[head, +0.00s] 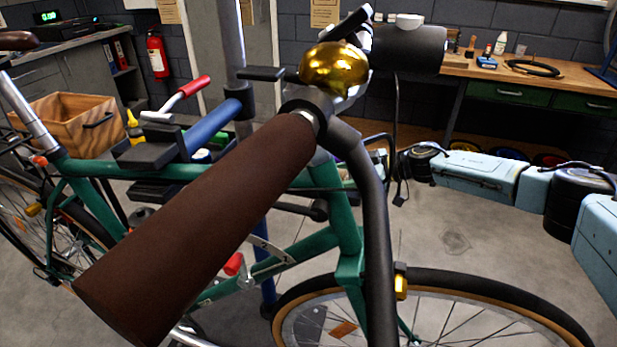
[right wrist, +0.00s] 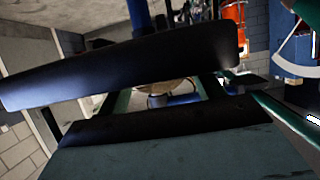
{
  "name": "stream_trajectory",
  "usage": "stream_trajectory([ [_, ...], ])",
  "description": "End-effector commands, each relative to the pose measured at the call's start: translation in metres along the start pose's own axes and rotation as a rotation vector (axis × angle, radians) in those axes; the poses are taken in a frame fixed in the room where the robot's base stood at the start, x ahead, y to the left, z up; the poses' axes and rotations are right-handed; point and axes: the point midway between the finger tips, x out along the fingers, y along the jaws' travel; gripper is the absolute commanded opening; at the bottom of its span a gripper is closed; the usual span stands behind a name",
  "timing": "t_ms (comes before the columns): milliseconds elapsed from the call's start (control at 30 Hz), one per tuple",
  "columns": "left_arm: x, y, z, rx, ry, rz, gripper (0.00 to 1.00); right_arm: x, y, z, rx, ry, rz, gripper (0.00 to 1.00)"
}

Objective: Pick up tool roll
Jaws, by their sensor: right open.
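I cannot make out a tool roll for certain in either view. Green tubes and a pale round thing show through the gap, and I see nothing held. A grey-teal surface (right wrist: 170,157) fills the bottom of that view; I cannot tell what it is.
The green bike (head: 345,215) with a gold bell (head: 334,70) stands close in front. A wooden crate (head: 75,122) is at the left. A workbench (head: 565,82) with bottles stands at the back right.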

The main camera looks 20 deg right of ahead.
Motion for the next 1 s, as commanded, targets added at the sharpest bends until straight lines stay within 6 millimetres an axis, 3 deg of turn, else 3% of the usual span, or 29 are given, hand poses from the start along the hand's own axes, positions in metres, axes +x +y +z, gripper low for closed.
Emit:
stream_trajectory([
  [133, 0.0006, 0.0003, -0.0065, -0.005, -0.003, 0.0, 0.0, 0.0146, -0.0002, 0.0002, 0.0, 0.0, -0.001, 0.67],
  [400, -0.0004, 0.0007, -0.0069, -0.007, -0.005, 0.0, 0.0, 0.0162, 0.0001, -0.0007, 0.0, 0.0, 0.001, 0.67],
  [733, -0.0004, 0.001, -0.0066, -0.007, -0.005, 0.001, 0.0, 0.016, 0.0, -0.0005, 0.0, 0.0, 0.0, 0.25],
  [1000, -0.0008, 0.002, -0.0039, -0.007, -0.01, 0.002, 0.0, 0.0156, 0.0003, -0.0022, 0.0, 0.003, 0.001, 0.23],
])
